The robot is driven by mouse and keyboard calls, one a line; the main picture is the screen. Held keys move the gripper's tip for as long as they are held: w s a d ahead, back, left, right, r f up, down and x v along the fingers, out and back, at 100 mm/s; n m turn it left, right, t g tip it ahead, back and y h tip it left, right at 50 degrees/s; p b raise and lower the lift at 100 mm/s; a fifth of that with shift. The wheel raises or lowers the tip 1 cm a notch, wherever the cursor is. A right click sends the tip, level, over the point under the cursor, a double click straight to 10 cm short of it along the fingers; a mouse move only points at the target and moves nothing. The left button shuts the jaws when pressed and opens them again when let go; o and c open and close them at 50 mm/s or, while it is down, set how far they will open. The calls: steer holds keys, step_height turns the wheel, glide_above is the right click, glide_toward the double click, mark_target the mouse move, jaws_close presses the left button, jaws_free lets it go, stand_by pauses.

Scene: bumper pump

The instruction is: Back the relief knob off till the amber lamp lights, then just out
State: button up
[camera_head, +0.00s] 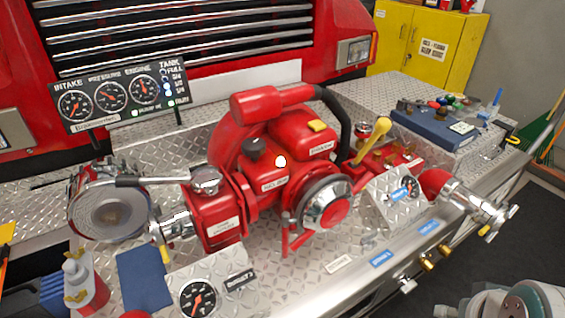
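A dark, round-topped knob (254,148), which looks like the relief knob, stands on the left part of the red pump body (273,172). A white label (275,183) is on the front below it, too small to read surely. Just right of the knob, a small round lamp (281,161) looks bright and nearly white with a warm edge; it looks lit, but I cannot be sure of its colour. My gripper is not visible. Only rounded pale grey parts of my arm show at the bottom right, well away from the knob.
A gauge panel (124,95) stands back left. A yellow lever (371,141) rises right of the pump, and a handled valve (205,180) is on its left. A blue case (433,128) with small items lies right. Bare tread plate (300,262) shows in front.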

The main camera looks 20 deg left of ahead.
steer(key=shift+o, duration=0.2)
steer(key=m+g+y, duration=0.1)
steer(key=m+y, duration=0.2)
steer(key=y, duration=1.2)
glide_toward(264, 149)
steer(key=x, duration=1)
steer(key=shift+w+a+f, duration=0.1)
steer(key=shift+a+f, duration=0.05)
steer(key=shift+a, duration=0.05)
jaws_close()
